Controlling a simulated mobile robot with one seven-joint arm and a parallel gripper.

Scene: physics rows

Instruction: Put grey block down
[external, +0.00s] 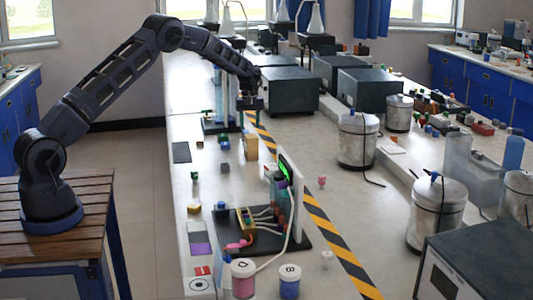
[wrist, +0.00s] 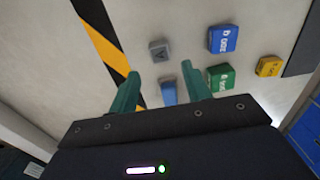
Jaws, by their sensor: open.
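A small grey block (wrist: 159,50) with a dark letter on its face sits on the pale table in the wrist view. It is beyond my fingertips, beside the striped tape, and apart from the fingers. My gripper (wrist: 158,78) is open, with its two green fingers spread and nothing gripped. A blue block (wrist: 168,92) shows between the fingers, partly hidden by the gripper body; it appears to be on the table. In the external view my gripper (external: 251,103) hangs over the far part of the table. I cannot tell which block there is the grey one.
Blue (wrist: 222,39), green (wrist: 221,77) and yellow (wrist: 269,66) blocks lie to the right in the wrist view. Black-yellow tape (wrist: 106,40) runs at the left. A dark box (external: 289,90) stands right of my gripper; an upright device (external: 285,175) stands nearer.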

